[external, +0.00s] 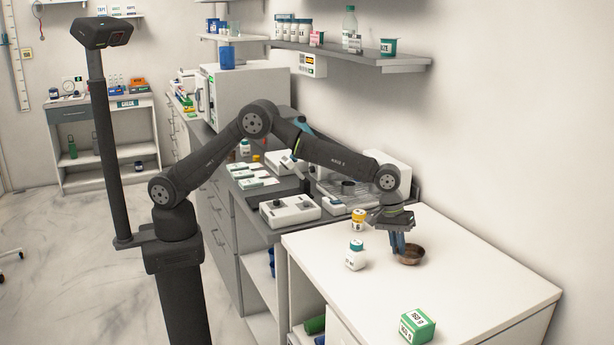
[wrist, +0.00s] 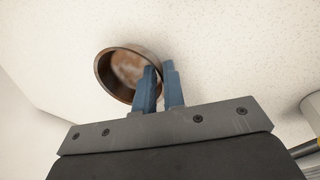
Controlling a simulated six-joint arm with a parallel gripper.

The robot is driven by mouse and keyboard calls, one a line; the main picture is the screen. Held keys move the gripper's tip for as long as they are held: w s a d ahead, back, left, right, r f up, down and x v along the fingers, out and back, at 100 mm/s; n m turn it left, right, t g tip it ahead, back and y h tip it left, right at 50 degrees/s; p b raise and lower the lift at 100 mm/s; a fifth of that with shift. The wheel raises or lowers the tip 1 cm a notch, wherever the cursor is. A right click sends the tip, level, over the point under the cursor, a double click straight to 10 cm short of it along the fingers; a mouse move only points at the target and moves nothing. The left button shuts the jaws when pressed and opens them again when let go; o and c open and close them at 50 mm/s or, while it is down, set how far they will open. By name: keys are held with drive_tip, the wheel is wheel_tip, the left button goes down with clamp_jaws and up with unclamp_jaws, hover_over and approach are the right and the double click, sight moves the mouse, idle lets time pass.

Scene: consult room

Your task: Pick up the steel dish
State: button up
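The steel dish (external: 411,256) is a small round bowl with a brownish, worn-looking surface. My gripper (external: 398,250) points down at the dish's left side in the external view. In the wrist view, the dish (wrist: 104,72) is partly hidden by my gripper (wrist: 160,68). One blue finger overlaps the dish's inside and the other is just outside its rim. Only a narrow gap shows between the fingers. I cannot tell whether they press on the rim.
A green-and-white box (external: 417,326) is near the front edge. The counter right of the dish is clear. A wall shelf (external: 350,56) hangs above.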

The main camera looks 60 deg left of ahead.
drive_tip(key=shift+c, duration=0.2)
clamp_jaws()
